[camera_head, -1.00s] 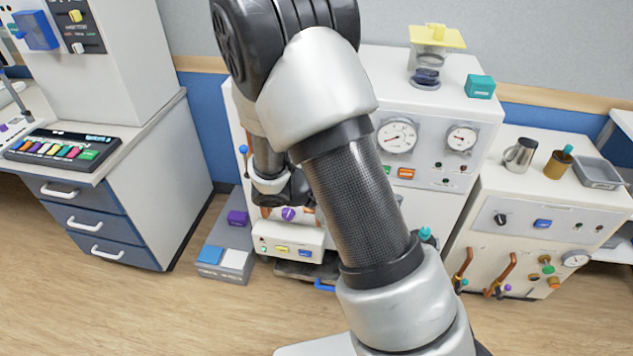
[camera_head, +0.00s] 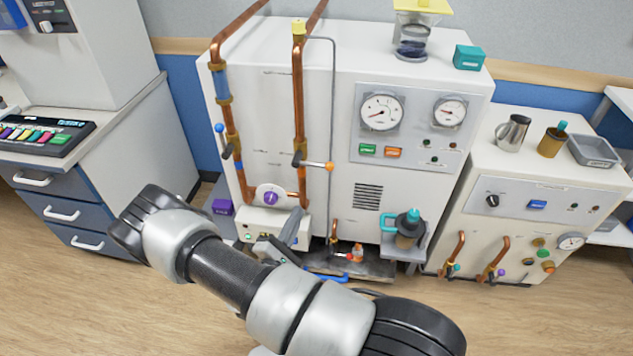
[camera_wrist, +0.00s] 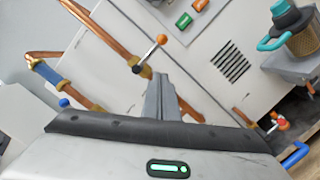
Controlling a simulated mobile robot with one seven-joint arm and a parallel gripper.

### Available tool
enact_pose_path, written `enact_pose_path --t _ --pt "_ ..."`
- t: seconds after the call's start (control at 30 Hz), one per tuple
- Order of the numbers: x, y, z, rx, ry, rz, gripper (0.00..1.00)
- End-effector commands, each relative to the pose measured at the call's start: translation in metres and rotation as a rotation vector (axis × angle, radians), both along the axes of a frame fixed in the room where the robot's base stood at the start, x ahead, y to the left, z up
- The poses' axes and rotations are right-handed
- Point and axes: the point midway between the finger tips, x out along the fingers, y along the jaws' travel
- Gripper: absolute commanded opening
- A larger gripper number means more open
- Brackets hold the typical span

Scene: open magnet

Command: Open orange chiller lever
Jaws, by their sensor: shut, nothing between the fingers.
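The lever with an orange ball end (camera_head: 316,165) juts to the right from the right copper pipe on the front of the white cabinet. In the wrist view the same lever (camera_wrist: 150,54) slants up to its orange ball, just above the fingertips. My gripper (camera_head: 298,214) is low in front of the cabinet, below the lever in the head view. Its grey fingers are shut together and empty in the wrist view (camera_wrist: 160,77). I see a gap in the picture between fingertips and lever; the depth between them is unclear.
A blue-ball lever (camera_head: 221,138) is on the left copper pipe. A purple knob (camera_head: 271,198) sits low between the pipes. A teal-handled flask (camera_head: 407,228) stands on a shelf at right, near a small red and orange fitting (camera_head: 355,254). Open floor lies in front.

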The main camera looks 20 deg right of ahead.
Motion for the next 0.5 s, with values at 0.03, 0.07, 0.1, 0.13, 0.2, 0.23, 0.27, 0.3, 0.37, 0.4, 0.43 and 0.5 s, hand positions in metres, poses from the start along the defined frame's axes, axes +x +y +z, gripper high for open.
enact_pose_path --t 0.03,0.07,0.1,0.13,0.2,0.23,0.27,0.3,0.37,0.4,0.43,0.5 --pt "0.0 0.0 0.0 0.0 0.0 -0.001 0.0" --pt "0.0 0.0 0.001 0.0 0.0 -0.001 0.0" --pt "0.0 0.0 0.0 0.0 0.0 -0.001 0.0" --pt "0.0 0.0 0.0 0.0 0.0 -0.001 0.0" --pt "0.0 -0.001 0.001 0.0 0.0 -0.002 0.0" --pt "0.001 -0.001 0.001 0.001 0.0 -0.003 0.0" --pt "0.002 -0.002 0.001 0.0 0.0 -0.004 0.0" --pt "0.004 -0.004 0.001 0.0 0.0 -0.004 0.0" --pt "0.008 -0.009 0.002 0.001 -0.001 -0.004 0.0" --pt "0.012 -0.013 0.002 0.0 -0.002 -0.006 0.0" --pt "0.016 -0.017 0.003 0.0 -0.002 -0.006 0.0" --pt "0.025 -0.026 0.004 0.001 -0.003 -0.007 0.0"
